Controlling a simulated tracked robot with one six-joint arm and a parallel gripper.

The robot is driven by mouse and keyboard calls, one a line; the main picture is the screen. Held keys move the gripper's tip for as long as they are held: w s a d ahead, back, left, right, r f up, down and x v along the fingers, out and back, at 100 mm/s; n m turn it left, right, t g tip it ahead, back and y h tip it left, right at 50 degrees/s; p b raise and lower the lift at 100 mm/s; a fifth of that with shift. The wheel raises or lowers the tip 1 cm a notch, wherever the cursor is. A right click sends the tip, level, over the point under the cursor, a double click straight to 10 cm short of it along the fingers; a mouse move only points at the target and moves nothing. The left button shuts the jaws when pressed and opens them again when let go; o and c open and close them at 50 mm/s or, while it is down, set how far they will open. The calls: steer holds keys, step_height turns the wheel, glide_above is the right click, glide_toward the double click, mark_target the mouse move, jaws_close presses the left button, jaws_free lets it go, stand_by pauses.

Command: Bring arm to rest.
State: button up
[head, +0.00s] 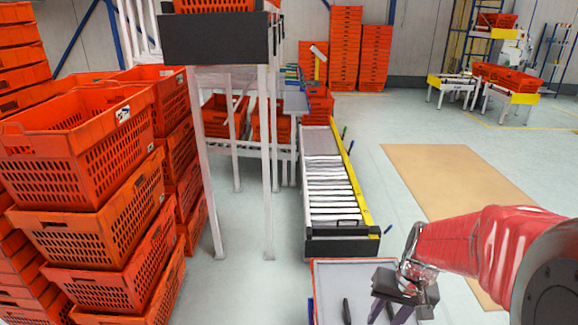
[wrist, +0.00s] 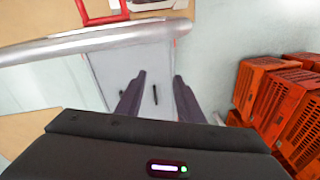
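My red arm (head: 470,245) reaches in from the right edge in the head view. My gripper (head: 382,312) hangs at the lower right, over a pale flat surface with a red edge (head: 350,264). In the wrist view, my gripper (wrist: 160,100) shows two dark fingers set apart, with nothing seen between them but the pale surface (wrist: 105,70) and a small dark item (wrist: 155,94) on it. The gripper is open and empty. The fingertips appear above the surface; their exact height cannot be told.
Orange totes (head: 85,180) are stacked high at the left. A roller conveyor (head: 330,190) with a yellow side rail runs ahead of me. A raised frame with a dark box (head: 215,50) stands left of it. A tan floor mat (head: 445,175) and open floor lie right. More totes (wrist: 285,105) show in the wrist view.

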steer(key=s+a+r+n+t, duration=0.1)
steer(key=s+a+r+t, duration=0.1)
steer(key=s+r, duration=0.3)
steer(key=s+a+r+n+t+h, duration=0.1)
steer(key=s+a+r, duration=0.3)
steer(key=r, duration=0.7)
steer(key=shift+s+a+n+t, duration=0.25)
steer(key=shift+s+n+t, duration=0.25)
steer(key=shift+s+t, duration=0.55)
steer(key=shift+s+d+g, duration=0.1)
steer(key=shift+s+g, duration=0.1)
steer(key=shift+g, duration=0.05)
